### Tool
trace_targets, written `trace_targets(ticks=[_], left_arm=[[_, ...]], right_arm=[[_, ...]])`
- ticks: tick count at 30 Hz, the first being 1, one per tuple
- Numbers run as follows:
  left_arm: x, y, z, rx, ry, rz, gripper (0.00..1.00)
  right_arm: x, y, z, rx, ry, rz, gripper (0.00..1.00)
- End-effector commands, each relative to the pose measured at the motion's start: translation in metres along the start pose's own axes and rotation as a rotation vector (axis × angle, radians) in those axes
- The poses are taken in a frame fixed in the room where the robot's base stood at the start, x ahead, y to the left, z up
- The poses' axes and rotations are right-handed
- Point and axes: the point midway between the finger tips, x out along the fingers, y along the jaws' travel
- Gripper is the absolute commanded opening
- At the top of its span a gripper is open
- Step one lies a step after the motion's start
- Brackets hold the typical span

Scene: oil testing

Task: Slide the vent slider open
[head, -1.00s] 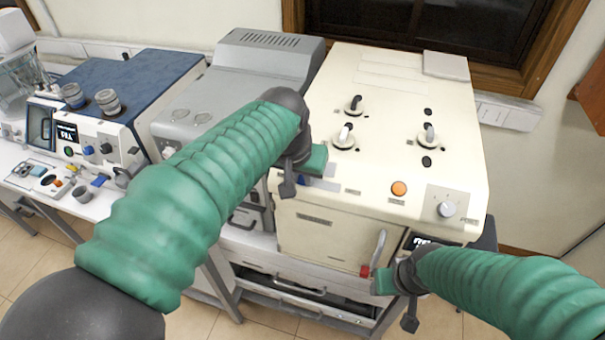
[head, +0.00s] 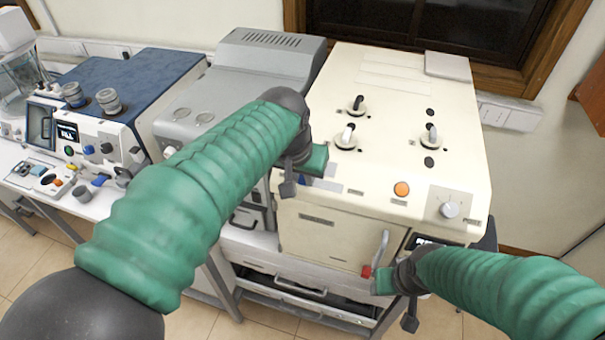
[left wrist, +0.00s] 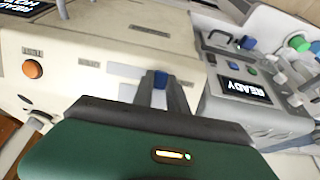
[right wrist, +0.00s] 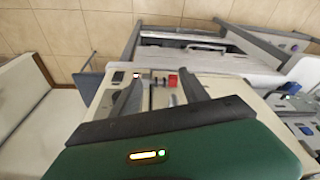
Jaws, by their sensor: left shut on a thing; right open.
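The cream machine (head: 340,215) stands in the middle right of the head view. A small blue slider knob (left wrist: 160,79) on its front upper part shows between my left fingertips in the left wrist view, and I take it for the vent slider. My left gripper (head: 312,165) is shut on that knob; in the head view the hand covers most of it. My right gripper (right wrist: 163,92) is open and empty. It hangs near the red-ended door handle (head: 367,271), which shows as a red spot (right wrist: 173,80) between its fingers but is not held.
The machine top carries several switches, an orange button (head: 401,189) and a dial (head: 449,210). A grey machine (head: 235,90) stands close on the left, with a blue-topped unit (head: 130,80) beyond. A drawer (head: 300,287) lies below.

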Motion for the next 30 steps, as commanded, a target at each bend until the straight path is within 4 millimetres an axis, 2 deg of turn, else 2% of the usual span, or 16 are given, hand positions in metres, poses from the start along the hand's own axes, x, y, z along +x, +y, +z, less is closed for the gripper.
trace_targets(ticks=[8,11,18,21,30], left_arm=[[-0.003,0.001,-0.004,-0.001,0.013,0.000,0.00],[-0.004,0.014,-0.005,0.003,0.013,0.001,0.00],[-0.004,0.063,-0.005,0.002,0.011,0.003,0.00],[-0.003,0.073,-0.005,-0.001,0.012,0.003,0.00],[-0.003,0.076,-0.004,-0.001,0.014,0.005,0.00]], right_arm=[[-0.001,0.000,0.000,0.000,0.000,0.000,0.53],[-0.005,0.000,-0.001,0.000,0.000,0.000,0.53],[-0.015,0.000,-0.004,0.000,0.000,0.000,0.53],[-0.017,0.000,-0.004,0.000,0.000,0.000,0.53],[-0.016,0.000,-0.004,0.000,0.000,0.000,0.53]])
